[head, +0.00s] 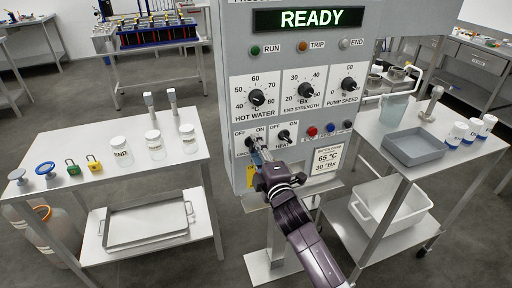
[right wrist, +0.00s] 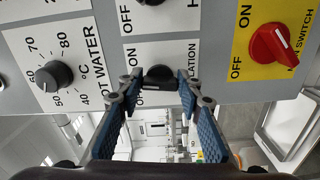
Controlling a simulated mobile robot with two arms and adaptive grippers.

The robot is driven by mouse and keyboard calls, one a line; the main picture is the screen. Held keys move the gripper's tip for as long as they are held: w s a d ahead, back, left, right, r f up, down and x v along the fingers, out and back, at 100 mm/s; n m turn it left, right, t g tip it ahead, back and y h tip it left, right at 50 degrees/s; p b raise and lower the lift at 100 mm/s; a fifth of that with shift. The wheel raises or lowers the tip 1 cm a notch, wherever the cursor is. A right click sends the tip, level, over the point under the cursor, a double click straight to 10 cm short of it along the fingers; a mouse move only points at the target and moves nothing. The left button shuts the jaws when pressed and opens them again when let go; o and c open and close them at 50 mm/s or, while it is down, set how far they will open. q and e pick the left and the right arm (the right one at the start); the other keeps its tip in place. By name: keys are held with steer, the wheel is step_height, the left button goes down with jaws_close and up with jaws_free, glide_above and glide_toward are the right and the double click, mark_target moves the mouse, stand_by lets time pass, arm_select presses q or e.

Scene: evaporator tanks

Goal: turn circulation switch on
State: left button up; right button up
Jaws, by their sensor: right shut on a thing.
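The grey control panel (head: 229,70) stands in the middle of the head view. The circulation switch (head: 250,142) is a black knob at its lower left with OFF and ON marks. My right gripper (head: 257,158) is at it from below and partly covers it and its label. In the right wrist view the circulation knob (right wrist: 158,76) sits between the blue-padded fingertips, and the gripper (right wrist: 159,84) is shut on it. Which way the knob points cannot be told. My left gripper is not in view.
Beside it is the heat switch (head: 284,137). The red main switch (right wrist: 275,44) sits on a yellow plate. Knobs for hot water (head: 257,97), end strength (head: 305,90) and pump speed (head: 348,84) are above. A left table (head: 185,155) and a right cart (head: 375,130) flank the panel.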

steer(key=shift+a+f+m+p, duration=0.1)
steer(key=shift+m+p, duration=0.15)
steer(key=shift+m, duration=1.6)
steer(key=shift+f+m+p, duration=0.1)
steer(key=shift+m+p, duration=0.15)
steer(key=shift+m, duration=1.6)
steer(key=o, duration=1.2)
steer(key=shift+c, duration=0.2)
steer(key=shift+s, duration=0.15)
steer(key=v, duration=1.1)
steer(key=shift+s, duration=0.35)
